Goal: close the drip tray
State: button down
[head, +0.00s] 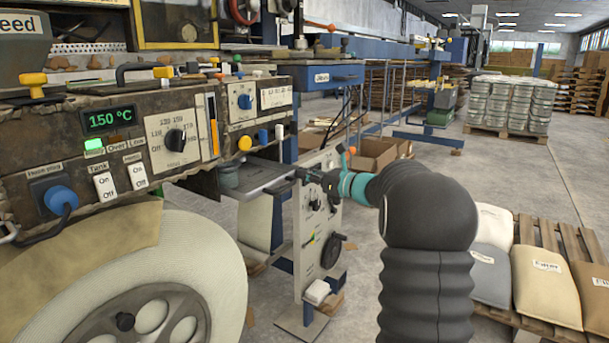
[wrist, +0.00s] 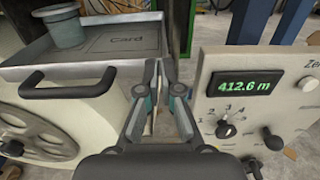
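The drip tray (wrist: 130,48) is a shallow grey metal tray with a black bar handle (wrist: 67,90) on its front. In the head view the tray (head: 262,180) sticks out from under the control panel. A grey-green pot (wrist: 62,26) stands on the tray; a flat piece marked "Card" lies beside it. My gripper (wrist: 160,66) is to the right of the handle in the wrist view, apart from it, close to the tray's right front corner. In the head view my gripper (head: 305,176) is by the tray's outer end.
A panel with a "412.6 m" display (wrist: 246,86) and knobs stands close to the right of my gripper. A large pale roll (head: 190,265) sits below the tray on the left. Sacks on a pallet (head: 545,285) lie at the right.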

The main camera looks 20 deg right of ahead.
jog(key=shift+a+r, duration=0.1)
jog(key=shift+a, duration=0.05)
jog(key=v, duration=1.4)
